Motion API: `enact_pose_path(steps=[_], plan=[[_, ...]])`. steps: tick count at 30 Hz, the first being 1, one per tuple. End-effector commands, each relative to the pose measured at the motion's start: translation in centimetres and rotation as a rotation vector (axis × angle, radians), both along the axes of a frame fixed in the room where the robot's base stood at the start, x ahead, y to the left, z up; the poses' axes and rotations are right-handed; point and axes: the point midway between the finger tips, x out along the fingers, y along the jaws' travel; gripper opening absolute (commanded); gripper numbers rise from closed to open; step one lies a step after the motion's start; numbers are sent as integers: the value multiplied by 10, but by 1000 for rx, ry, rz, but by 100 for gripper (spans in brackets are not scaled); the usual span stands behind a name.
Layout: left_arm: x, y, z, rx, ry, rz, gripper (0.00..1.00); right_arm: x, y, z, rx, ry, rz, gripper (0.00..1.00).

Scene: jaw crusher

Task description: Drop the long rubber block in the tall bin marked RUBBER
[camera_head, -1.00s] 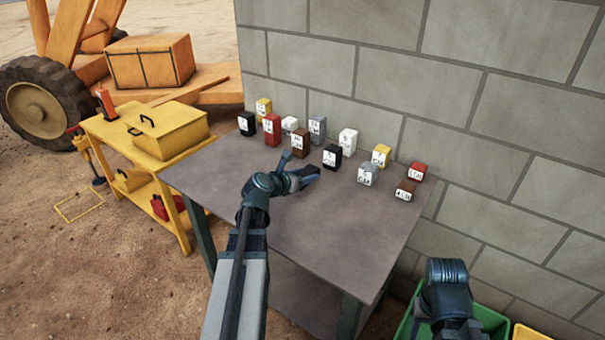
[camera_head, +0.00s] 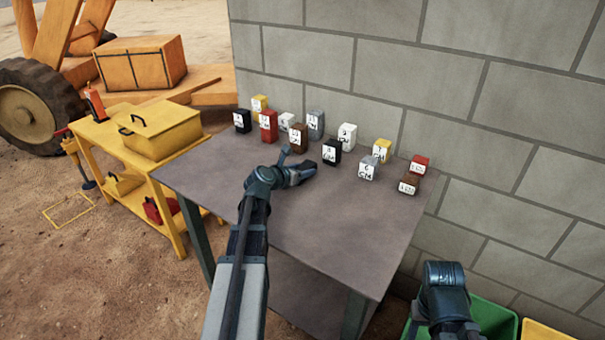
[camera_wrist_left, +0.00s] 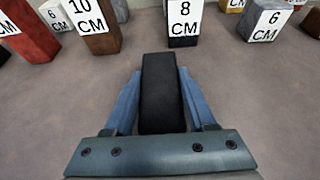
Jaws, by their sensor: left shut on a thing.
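My left gripper (camera_head: 298,172) is shut on a black block (camera_wrist_left: 160,92). In the left wrist view the block lies lengthwise between the two blue fingers. In the head view the gripper and block are low over the grey table; I cannot tell whether the block touches the top. Another black block marked 8 CM (camera_head: 332,152) stands just beyond it, and a black block (camera_head: 242,121) stands at the far left of the group. My right arm's wrist (camera_head: 445,290) is at the lower right; its fingers cannot be made out. No bin marked RUBBER can be read.
The grey table (camera_head: 300,230) holds several labelled blocks in red, brown, white, grey and yellow near the block wall (camera_head: 480,80). A green bin (camera_head: 490,300) and a yellow bin (camera_head: 545,332) are at lower right. A yellow bench (camera_head: 130,150) stands left.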

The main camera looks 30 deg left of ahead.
Motion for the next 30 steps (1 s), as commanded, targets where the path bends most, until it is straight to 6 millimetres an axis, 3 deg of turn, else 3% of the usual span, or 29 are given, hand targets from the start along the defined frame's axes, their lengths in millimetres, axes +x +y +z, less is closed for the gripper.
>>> enact_pose_path(steps=[7, 8, 12, 23, 30], plan=[[0, 0, -4, 0, 0, 0, 0, 0, 0, -4, 0, 0, 0, 50], [0, 0, -2, 0, 0, 0, 61, 0, 0, -2, 0, 0, 0, 50], [0, 0, -2, 0, 0, 0, 86, 0, 0, -2, 0, 0, 0, 50], [0, 0, 3, 0, 0, 0, 86, 0, 0, 3, 0, 0, 0, 50], [-41, 2, 21, 0, 0, 2, 86, 0, 0, 21, 0, 0, 0, 50]])
